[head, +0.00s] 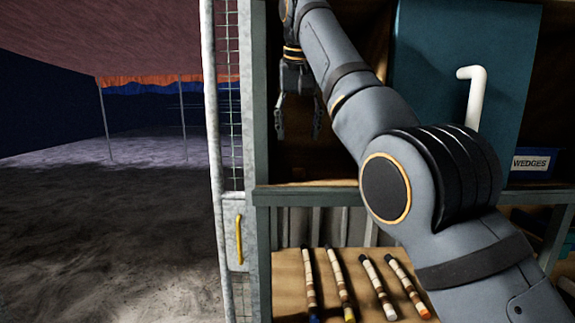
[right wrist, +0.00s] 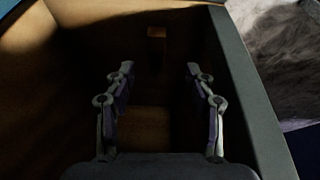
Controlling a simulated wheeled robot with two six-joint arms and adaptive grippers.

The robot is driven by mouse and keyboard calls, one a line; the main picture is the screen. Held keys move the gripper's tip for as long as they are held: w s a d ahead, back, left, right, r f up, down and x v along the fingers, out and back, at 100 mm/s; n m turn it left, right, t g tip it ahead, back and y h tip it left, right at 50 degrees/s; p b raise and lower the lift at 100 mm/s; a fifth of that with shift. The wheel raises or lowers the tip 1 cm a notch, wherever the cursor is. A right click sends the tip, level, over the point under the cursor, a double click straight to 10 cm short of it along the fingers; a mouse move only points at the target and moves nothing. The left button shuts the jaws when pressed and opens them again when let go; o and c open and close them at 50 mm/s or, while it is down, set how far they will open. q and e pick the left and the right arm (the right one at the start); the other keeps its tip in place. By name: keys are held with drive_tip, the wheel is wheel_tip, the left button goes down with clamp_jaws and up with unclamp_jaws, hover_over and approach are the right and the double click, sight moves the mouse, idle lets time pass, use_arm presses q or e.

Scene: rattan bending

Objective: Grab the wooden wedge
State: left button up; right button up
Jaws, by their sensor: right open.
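My right gripper (head: 298,130) is open and empty, pointing down in front of the left part of a dark shelf compartment. In the right wrist view its two fingers (right wrist: 160,72) stand wide apart with nothing between the tips. A small brown block (right wrist: 157,46), which looks like the wooden wedge, stands in the shaded compartment beyond the fingertips, roughly in line with the gap between them. The shadow hides its exact shape. I cannot make the wedge out in the head view. My left gripper is not in view.
The shelf frame (head: 310,197) borders the compartment; its side edge (right wrist: 250,100) is close on the right in the wrist view. A teal panel with a white handle (head: 472,95) and a blue bin labelled WEDGES (head: 533,163) are at right. Several banded sticks (head: 342,285) lie below.

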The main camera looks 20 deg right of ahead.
sight(299, 168)
drive_tip(key=f+b, duration=0.1)
drive_tip(key=f, duration=0.1)
drive_tip(key=s+f+b, duration=0.1)
drive_tip(key=shift+d+f+b, duration=0.2)
drive_tip(key=shift+f+b, duration=0.2)
drive_tip(key=shift+w+d+f+b, duration=0.1)
drive_tip(key=shift+w+f+b, duration=0.25)
drive_tip(key=shift+w+f, duration=0.65)
wheel_tip(299, 168, down, 2)
drive_tip(key=shift+s+d+f+b, duration=0.1)
drive_tip(key=shift+s+d+b, duration=0.05)
drive_tip(key=shift+b, duration=0.5)
drive_tip(key=shift+w+f, duration=0.35)
drive_tip(key=shift+w, duration=0.2)
drive_tip(key=shift+c, duration=0.8)
drive_tip(key=shift+s, duration=0.25)
drive_tip(key=c, duration=0.7)
drive_tip(key=shift+c, duration=0.9)
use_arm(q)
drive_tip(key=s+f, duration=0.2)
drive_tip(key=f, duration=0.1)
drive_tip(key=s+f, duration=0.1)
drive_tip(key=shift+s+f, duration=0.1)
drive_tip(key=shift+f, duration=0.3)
use_arm(e)
drive_tip(key=shift+w, duration=0.15)
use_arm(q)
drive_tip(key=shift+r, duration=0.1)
use_arm(e)
drive_tip(key=shift+r, duration=0.1)
